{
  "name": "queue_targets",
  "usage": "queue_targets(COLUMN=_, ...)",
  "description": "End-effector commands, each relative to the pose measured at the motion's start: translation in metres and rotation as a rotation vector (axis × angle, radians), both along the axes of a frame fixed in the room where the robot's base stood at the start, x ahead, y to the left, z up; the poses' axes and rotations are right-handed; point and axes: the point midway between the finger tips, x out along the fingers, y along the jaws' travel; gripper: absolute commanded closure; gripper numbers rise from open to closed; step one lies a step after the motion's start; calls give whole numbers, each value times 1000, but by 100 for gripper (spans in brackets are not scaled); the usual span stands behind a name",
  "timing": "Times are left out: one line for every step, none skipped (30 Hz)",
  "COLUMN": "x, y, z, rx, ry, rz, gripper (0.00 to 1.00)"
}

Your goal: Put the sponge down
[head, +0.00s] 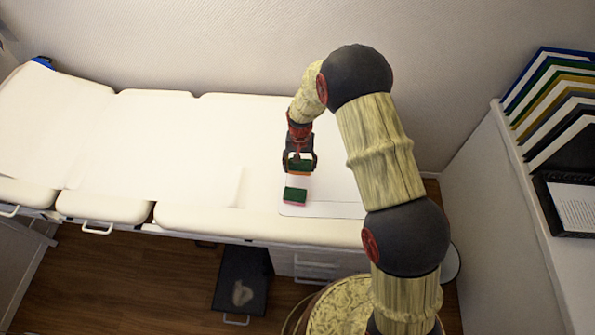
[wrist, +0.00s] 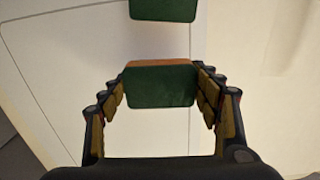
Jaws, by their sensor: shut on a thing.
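My gripper (head: 299,168) hangs over the front part of a white padded couch. It is shut on a green sponge with an orange side (head: 300,172). In the wrist view this held sponge (wrist: 160,87) sits between the two fingers, green face towards the camera. A second green sponge with a pink side (head: 295,195) lies on a pale flat board (head: 320,210) on the couch, just in front of my gripper. It also shows at the top edge of the wrist view (wrist: 163,9), partly cut off. I cannot tell the held sponge's exact height above the board.
The white couch (head: 150,150) stretches left with bare surface. A wall stands behind it. At the right, a ledge (head: 540,230) carries several folders (head: 550,100) and a framed sheet (head: 572,205). A dark step (head: 241,280) stands on the wooden floor.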

Motion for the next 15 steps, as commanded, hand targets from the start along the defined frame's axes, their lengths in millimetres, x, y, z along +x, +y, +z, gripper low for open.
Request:
queue_targets(x=4, y=2, z=-6, rx=0, ry=0, rz=0, gripper=65)
queue_targets(x=5, y=3, z=-8, rx=0, ry=0, rz=0, gripper=65)
queue_targets(x=7, y=4, z=-10, rx=0, ry=0, rz=0, gripper=65)
queue_targets(x=8, y=4, z=-10, rx=0, ry=-1, rz=0, gripper=65)
queue_targets(x=9, y=5, z=-11, rx=0, ry=-1, rz=0, gripper=65)
queue_targets(x=10, y=5, z=-12, rx=1, ry=-1, rz=0, gripper=65)
queue_targets(x=11, y=6, z=-14, rx=0, ry=-1, rz=0, gripper=65)
queue_targets(x=12, y=7, z=-16, rx=0, ry=-1, rz=0, gripper=65)
queue_targets(x=14, y=8, z=-20, rx=0, ry=1, rz=0, gripper=65)
queue_targets(x=13, y=7, z=-25, rx=-1, ry=2, rz=0, gripper=65)
queue_targets(x=13, y=7, z=-30, rx=-1, ry=2, rz=0, gripper=65)
queue_targets(x=13, y=7, z=-36, rx=-1, ry=1, rz=0, gripper=65)
queue_targets(x=13, y=7, z=-41, rx=-1, ry=2, rz=0, gripper=65)
queue_targets(x=12, y=7, z=-44, rx=-1, ry=2, rz=0, gripper=65)
queue_targets(x=13, y=7, z=-48, rx=-1, ry=1, rz=0, gripper=65)
